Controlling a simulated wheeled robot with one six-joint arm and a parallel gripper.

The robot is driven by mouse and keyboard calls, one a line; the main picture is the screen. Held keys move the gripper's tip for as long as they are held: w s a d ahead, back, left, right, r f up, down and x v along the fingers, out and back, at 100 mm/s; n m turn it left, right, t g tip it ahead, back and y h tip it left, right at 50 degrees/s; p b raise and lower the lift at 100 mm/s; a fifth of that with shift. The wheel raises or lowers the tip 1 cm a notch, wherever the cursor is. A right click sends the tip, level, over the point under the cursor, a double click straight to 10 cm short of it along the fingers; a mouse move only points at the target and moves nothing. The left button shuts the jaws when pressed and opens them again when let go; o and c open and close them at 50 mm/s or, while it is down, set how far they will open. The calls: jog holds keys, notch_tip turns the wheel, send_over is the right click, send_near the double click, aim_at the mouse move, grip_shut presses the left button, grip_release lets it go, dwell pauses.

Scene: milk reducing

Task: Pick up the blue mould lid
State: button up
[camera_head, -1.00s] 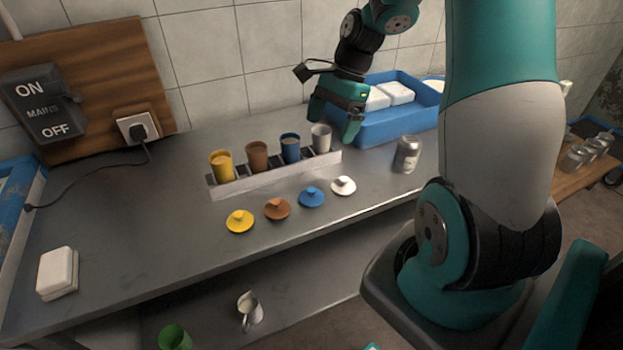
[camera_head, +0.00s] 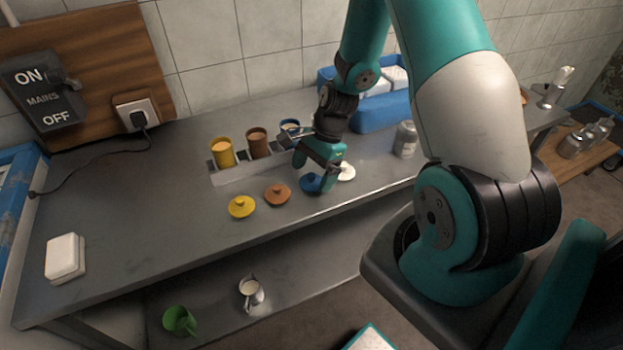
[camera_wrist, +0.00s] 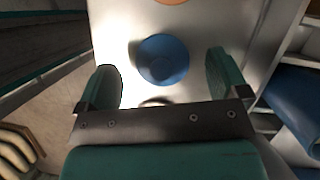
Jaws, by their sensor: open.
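The blue mould lid (camera_head: 309,183) lies on the metal bench, in a row with the yellow lid (camera_head: 241,206), the brown lid (camera_head: 277,194) and the white lid (camera_head: 346,171). My gripper (camera_head: 312,176) is open just above it and partly hides it in the head view. In the wrist view the blue lid (camera_wrist: 162,59) shows as a round disc with a small knob. It lies between and slightly beyond the two open fingertips (camera_wrist: 165,80), apart from both. Nothing is held.
The rack (camera_head: 235,175) with the yellow mould (camera_head: 221,153), brown mould (camera_head: 257,142) and blue mould (camera_head: 290,127) stands behind the lids. A metal can (camera_head: 405,140) and a blue tray (camera_head: 375,114) stand to the right. The bench front-left is clear except a white block (camera_head: 65,257).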

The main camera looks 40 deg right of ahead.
jog(key=shift+x, duration=0.85)
jog(key=c, duration=1)
jog(key=shift+o, duration=0.2)
jog(key=shift+r, duration=0.15)
